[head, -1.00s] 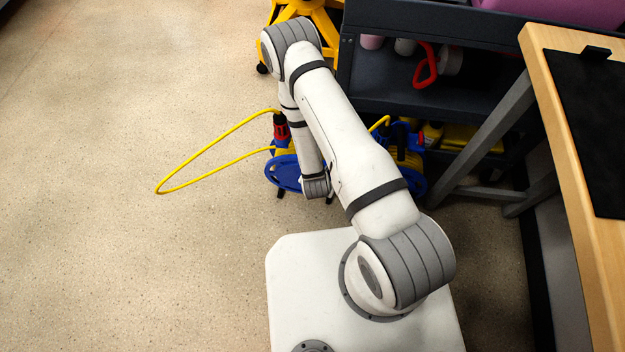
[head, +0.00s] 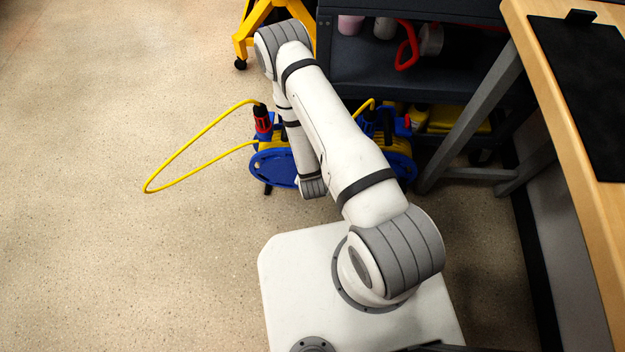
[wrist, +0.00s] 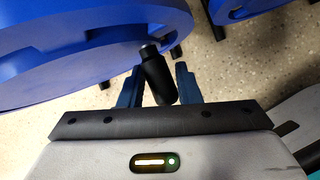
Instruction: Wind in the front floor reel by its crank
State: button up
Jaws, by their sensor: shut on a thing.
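The front floor reel is blue with yellow cable (head: 270,166) and stands on the floor beside my forearm in the head view. A loop of its cable runs out to the left, and a black and red plug stands at its top. In the wrist view the reel's blue disc (wrist: 75,50) fills the upper left, and the black crank handle (wrist: 157,76) sticks out from it. My gripper (wrist: 158,82) is shut on the crank handle, with one finger on each side. In the head view my arm hides the gripper and the crank.
A second blue and yellow reel (head: 400,165) stands close by on the right, partly behind my arm. A dark shelf cart (head: 355,75) is behind, a wooden-topped bench (head: 570,190) at the right, and a yellow stand (head: 246,42) at the back.

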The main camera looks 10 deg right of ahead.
notch_tip(320, 180, down, 8)
jog(key=a+b, duration=0.2)
jog(key=b, duration=0.3)
jog(key=shift+w, duration=0.15)
jog(key=shift+w+a+f+b, duration=0.3)
jog(key=shift+a+f+b, duration=0.3)
jog(key=shift+a, duration=0.3)
jog(key=shift+w+a+f+b, duration=0.25)
jog(key=shift+a+f+b, duration=0.3)
jog(key=shift+a, duration=0.45)
